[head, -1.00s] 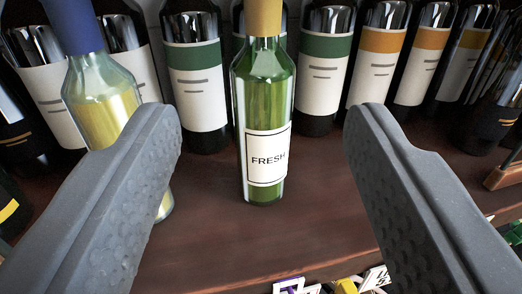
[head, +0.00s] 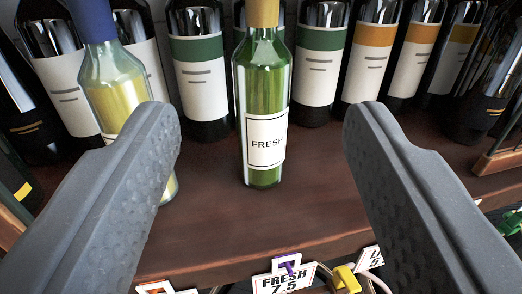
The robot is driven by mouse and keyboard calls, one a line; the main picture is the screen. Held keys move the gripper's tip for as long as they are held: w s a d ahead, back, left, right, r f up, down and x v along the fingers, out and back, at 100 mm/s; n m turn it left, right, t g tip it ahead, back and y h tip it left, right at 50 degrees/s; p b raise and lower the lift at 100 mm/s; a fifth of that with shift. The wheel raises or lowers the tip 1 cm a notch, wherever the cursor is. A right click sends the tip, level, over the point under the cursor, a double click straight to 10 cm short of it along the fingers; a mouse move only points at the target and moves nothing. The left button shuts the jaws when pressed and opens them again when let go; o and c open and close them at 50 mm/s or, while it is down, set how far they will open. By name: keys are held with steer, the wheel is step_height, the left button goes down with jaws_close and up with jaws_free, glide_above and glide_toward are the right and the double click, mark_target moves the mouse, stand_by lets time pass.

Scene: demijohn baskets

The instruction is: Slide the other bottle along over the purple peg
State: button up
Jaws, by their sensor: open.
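A green bottle (head: 263,90) with a tan cap and a white FRESH label stands upright on the wooden shelf, between and beyond my open fingers. A yellow bottle (head: 112,85) with a blue cap stands to its left, its lower part partly hidden by my left finger. My gripper (head: 262,125) is open and empty, touching neither bottle as far as I can see. The purple peg (head: 289,267) is at the shelf's front edge, slightly right of the green bottle, with a FRESH 7.5 tag (head: 283,281) hanging from it.
Dark bottles with white labels (head: 320,65) stand in a row close behind. The brown shelf (head: 235,215) is bare in front of the green bottle. A yellow peg (head: 346,278) and other tags (head: 372,258) line the front edge. A wooden rail (head: 497,160) is at right.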

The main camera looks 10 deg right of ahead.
steer(key=b+v, duration=0.2)
steer(key=v, duration=0.4)
steer(key=shift+s, duration=0.3)
stand_by(0.3)
stand_by(0.4)
steer(key=s+d+f+g+y, duration=0.1)
steer(key=d+f, duration=0.1)
steer(key=d, duration=0.7)
steer(key=s+d+f+g, duration=0.1)
steer(key=s+d+f, duration=0.1)
steer(key=d, duration=0.8)
step_height(320, 180, down, 7)
steer(key=d+n+y, duration=0.2)
steer(key=y, duration=0.1)
steer(key=shift+s+n, duration=0.3)
steer(key=shift+s, duration=0.05)
steer(key=shift+r, duration=0.15)
